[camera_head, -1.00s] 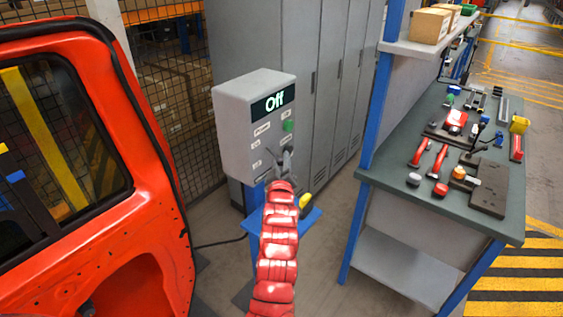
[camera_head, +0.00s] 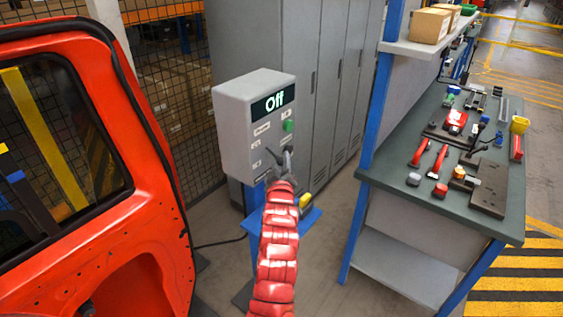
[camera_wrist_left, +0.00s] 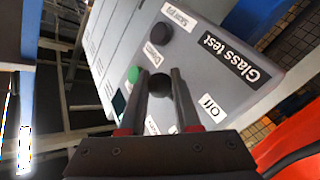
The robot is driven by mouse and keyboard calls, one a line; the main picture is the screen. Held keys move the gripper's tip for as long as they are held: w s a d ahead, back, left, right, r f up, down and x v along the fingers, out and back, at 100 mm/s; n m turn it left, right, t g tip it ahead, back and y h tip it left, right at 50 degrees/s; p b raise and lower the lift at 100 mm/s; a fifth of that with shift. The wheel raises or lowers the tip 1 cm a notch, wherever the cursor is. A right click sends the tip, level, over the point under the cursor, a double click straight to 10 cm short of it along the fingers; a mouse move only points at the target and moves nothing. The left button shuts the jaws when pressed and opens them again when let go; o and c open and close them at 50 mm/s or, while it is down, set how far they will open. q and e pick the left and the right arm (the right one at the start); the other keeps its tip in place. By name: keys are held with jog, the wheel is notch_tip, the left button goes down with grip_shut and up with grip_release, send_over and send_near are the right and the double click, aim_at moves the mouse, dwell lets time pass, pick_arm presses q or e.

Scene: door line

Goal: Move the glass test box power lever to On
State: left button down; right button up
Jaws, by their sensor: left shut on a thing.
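The grey test box (camera_head: 238,140) stands on a blue post, and its screen (camera_head: 273,103) reads "Off". In the left wrist view the box front (camera_wrist_left: 205,65) carries a "Glass test" label (camera_wrist_left: 230,61) and an "Off" label (camera_wrist_left: 211,107). A black lever knob (camera_wrist_left: 160,85) shows between the two fingers of my left gripper (camera_wrist_left: 163,84). In the head view my left gripper (camera_head: 285,160) is at the lower right of the box front and hides the lever. It is shut on the lever. My right gripper is in neither view.
An orange car door (camera_head: 150,190) stands close on the left. A workbench (camera_head: 395,180) with tools is on the right, and grey cabinets (camera_head: 335,85) are behind the box. A green button (camera_wrist_left: 133,74) and another black knob (camera_wrist_left: 160,33) are near the fingers.

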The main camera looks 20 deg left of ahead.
aim_at(281, 158)
pick_arm(q)
jog(key=shift+d+n+b, duration=0.15)
jog(key=shift+n+b, duration=0.25)
jog(key=shift+b, duration=0.65)
jog(key=g+b, duration=0.1)
jog(key=r+n+h+b, duration=0.1)
jog(key=shift+s+d+r+n+g+b, duration=0.1)
jog(key=shift+r+n+g+b, duration=0.1)
jog(key=shift+n+g+b, duration=0.15)
jog(key=shift+r+n+g+h+b, duration=0.3)
jog(key=shift+r+n+g+b, duration=0.15)
jog(key=shift+r+n+b, duration=0.15)
jog(key=shift+r+n+g+h, duration=0.5)
jog(key=shift+r+n, duration=0.15)
jog(key=shift+r, duration=0.2)
jog(key=shift+a+r+n+g+h+p, duration=0.3)
jog(key=shift+r+n+g+h+p, duration=0.2)
jog(key=shift+r+n+h+p, duration=0.15)
jog(key=c, duration=0.6)
grip_release()
jog(key=shift+f, duration=0.15)
